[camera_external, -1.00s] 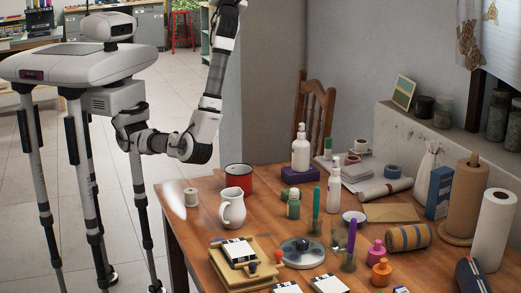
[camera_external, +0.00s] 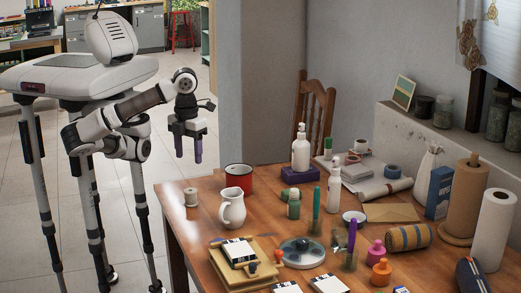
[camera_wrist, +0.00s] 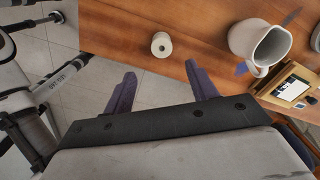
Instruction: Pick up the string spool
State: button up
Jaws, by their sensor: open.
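The string spool (camera_external: 191,197) is small and pale. It stands upright on the wooden table (camera_external: 190,226) near its back left corner. In the wrist view the spool (camera_wrist: 161,45) shows from above, just beyond the fingertips and in line with the gap between them. My gripper (camera_external: 189,157) points down with its dark purple fingers apart. In the external view it appears higher than the spool and does not touch it. In the wrist view my gripper (camera_wrist: 160,70) is open and empty, with floor showing between the fingers.
A white pitcher (camera_external: 232,208) stands right of the spool, with a red mug (camera_external: 239,178) behind it. A wooden press (camera_external: 243,262) is nearer the front. Several bottles and craft items crowd the table's middle and right. The table around the spool is clear.

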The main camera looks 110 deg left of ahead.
aim_at(191, 190)
notch_tip(191, 190, down, 8)
jog(key=shift+f+b, duration=0.1)
jog(key=shift+b, duration=0.6)
jog(key=shift+d+f+b, duration=0.2)
jog(key=shift+f+b, duration=0.25)
jog(key=shift+f, duration=2.25)
jog(key=c, duration=1)
